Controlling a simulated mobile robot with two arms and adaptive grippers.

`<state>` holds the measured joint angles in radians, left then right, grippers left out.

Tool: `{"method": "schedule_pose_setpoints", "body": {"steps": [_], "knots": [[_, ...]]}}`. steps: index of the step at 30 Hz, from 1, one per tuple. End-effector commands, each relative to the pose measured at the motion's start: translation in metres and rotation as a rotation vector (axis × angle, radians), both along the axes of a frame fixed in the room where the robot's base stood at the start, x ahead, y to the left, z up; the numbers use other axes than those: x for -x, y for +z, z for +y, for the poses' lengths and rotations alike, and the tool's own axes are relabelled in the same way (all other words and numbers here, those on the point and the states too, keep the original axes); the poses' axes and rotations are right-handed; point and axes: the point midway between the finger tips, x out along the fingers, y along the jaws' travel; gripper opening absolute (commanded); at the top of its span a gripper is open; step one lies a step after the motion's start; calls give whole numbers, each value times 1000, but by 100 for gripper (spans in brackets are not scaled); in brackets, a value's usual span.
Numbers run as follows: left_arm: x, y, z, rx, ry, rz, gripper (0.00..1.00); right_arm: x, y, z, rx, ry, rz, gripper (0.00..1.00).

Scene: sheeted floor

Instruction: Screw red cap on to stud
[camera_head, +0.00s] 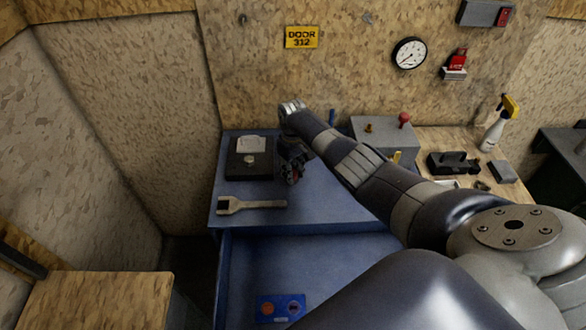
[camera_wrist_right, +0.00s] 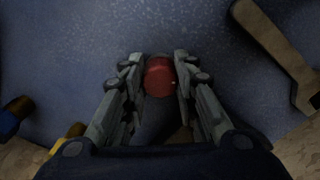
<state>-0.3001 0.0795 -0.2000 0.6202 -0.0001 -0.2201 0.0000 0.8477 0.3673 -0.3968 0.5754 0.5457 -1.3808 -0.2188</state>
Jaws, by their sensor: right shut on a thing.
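My right gripper (camera_head: 291,174) is low over the blue bench, just right of a dark block. In the right wrist view its fingers (camera_wrist_right: 159,68) are closed on the sides of a round red cap (camera_wrist_right: 159,77). The cap shows in the head view only as a small reddish patch at the fingertips. A short brass-coloured stud (camera_head: 369,128) stands on top of the grey box (camera_head: 384,134) behind my right arm, apart from the gripper. A red knob on a stem (camera_head: 404,118) is on the same box. My left gripper is not in view.
The dark block (camera_head: 236,171) carries a pale plate and a small round piece. A wrench (camera_head: 250,205) lies in front of it. A black tool (camera_head: 452,162) and a spray bottle (camera_head: 493,130) stand on the right. The blue bench front (camera_head: 320,213) is clear.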

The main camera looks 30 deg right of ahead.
Motion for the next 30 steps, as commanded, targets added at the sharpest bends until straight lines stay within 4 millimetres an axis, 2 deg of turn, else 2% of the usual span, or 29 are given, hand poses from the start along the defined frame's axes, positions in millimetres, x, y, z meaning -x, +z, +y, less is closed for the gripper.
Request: {"method": "schedule_pose_setpoints", "body": {"steps": [6, 15, 16, 19, 26, 28, 30], "knots": [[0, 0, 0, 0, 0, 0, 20, -4, 4, -4, 5, -228, -14, 0], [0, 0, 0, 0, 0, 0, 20, -4, 4, -5, 7, -271, -14, 0], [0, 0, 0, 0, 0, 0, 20, -4, 4, -5, 8, -271, -14, 29], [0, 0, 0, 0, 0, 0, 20, -4, 4, -4, 7, -270, -13, 50], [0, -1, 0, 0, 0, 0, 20, -2, 2, -3, 5, -268, -6, 50], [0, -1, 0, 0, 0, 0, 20, -2, 1, -2, 4, -267, -5, 43], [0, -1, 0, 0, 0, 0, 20, -1, 1, -2, 4, -267, -4, 43]]}}
